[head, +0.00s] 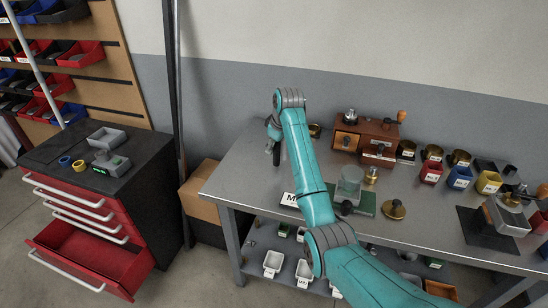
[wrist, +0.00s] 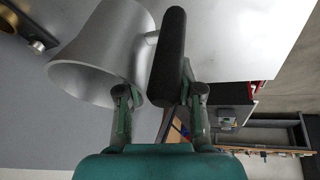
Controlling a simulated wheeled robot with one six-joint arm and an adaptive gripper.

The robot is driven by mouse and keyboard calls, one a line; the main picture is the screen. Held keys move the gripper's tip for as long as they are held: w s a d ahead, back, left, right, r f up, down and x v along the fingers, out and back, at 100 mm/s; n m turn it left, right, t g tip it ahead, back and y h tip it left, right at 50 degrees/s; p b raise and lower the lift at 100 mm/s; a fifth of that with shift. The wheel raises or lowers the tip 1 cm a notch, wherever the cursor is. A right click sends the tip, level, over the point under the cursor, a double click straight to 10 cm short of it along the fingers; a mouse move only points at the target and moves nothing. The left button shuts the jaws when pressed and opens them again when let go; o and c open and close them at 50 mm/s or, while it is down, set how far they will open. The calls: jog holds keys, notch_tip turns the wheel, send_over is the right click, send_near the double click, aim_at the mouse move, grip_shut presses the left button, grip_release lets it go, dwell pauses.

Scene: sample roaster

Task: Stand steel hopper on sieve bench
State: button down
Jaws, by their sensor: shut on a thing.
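My gripper (wrist: 160,92) is shut on the black handle (wrist: 168,58) of the steel hopper (wrist: 103,52). The hopper is a flared silver cone with a wide rim, and it fills the upper left of the wrist view. In the head view my gripper (head: 272,130) is over the left back part of the grey metal bench (head: 245,165), and the hopper is mostly hidden behind my arm. I cannot tell whether the hopper touches the bench. No bench carries a readable sieve name.
A wooden drawer box (head: 365,135), a glass jar on a green base (head: 350,183) and several labelled tins stand on the bench, right of my arm. A red drawer cabinet (head: 95,205) with an open bottom drawer stands left. The bench's left front is mostly clear.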

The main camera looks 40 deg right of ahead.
jog(key=shift+f, duration=2.35)
jog(key=c, duration=0.7)
grip_release()
jog(key=shift+f, duration=0.1)
jog(key=shift+c, duration=0.2)
jog(key=v, duration=1.2)
